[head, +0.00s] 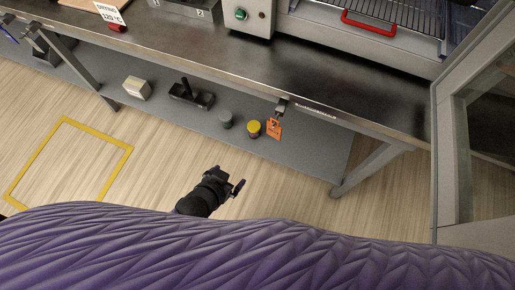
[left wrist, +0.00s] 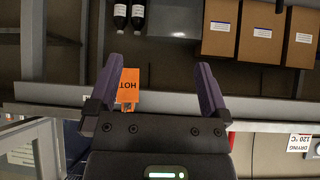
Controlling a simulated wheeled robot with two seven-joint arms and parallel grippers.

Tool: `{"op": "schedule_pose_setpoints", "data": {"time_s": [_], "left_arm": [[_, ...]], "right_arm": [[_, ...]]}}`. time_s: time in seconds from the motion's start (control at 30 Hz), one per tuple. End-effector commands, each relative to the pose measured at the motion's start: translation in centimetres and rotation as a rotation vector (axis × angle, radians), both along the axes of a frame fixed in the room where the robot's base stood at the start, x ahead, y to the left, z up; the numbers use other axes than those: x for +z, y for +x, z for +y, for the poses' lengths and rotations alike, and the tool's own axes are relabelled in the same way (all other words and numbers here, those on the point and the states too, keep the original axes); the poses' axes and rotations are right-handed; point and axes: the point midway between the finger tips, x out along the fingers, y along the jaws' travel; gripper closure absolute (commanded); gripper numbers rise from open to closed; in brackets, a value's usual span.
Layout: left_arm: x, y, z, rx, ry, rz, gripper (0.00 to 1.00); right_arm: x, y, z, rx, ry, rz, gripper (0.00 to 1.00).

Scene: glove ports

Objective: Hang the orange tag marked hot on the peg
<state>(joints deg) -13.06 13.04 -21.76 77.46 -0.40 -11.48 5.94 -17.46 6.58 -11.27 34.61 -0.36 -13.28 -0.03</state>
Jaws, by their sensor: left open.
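The orange tag (head: 274,128) hangs at a small grey bracket or peg (head: 281,106) on the front edge of the steel bench. Whether the tag is looped on that fitting or only in front of it I cannot tell. The tag also shows in the left wrist view (left wrist: 129,84), with HOT upside down, between the finger lines and nearer the left finger. My left gripper (head: 230,179) is below and left of the tag in the head view, apart from the bench. Its fingers (left wrist: 156,75) are open, with no visible grip on the tag. My right gripper is not in view.
The steel bench (head: 230,65) has a grey lower shelf (head: 310,145) with a yellow-topped can (head: 254,129), a grey can (head: 226,119), a black tool (head: 190,95) and a small box (head: 137,88). A glass-panelled door (head: 485,150) stands at the right. The floor (head: 150,160) before the bench is clear.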

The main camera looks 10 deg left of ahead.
Motion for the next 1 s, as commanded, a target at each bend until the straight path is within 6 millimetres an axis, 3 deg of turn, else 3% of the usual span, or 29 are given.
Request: {"op": "schedule_pose_setpoints", "data": {"time_s": [0.03, 0.1, 0.2, 0.27, 0.7, 1.0], "left_arm": [[0.3, 2.2, -1.7, -0.035, -0.049, -0.094, 0.00], [3.4, 4.4, -3.9, -0.076, -0.118, -0.213, 0.00], [6.6, 5.6, -5.7, -0.114, -0.182, -0.311, 0.00], [7.5, 6.1, -6.3, -0.122, -0.198, -0.335, 0.00], [4.3, 13.0, -10.0, -0.122, -0.201, -0.337, 0.00], [4.3, 13.9, -10.5, -0.123, -0.198, -0.337, 0.00]], "right_arm": [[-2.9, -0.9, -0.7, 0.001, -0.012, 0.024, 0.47], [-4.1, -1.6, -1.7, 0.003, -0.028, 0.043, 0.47], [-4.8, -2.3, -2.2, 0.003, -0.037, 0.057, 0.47], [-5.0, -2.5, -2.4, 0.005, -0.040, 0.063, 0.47], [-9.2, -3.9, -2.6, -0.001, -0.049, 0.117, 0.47], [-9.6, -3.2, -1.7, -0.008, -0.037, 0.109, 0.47]]}}
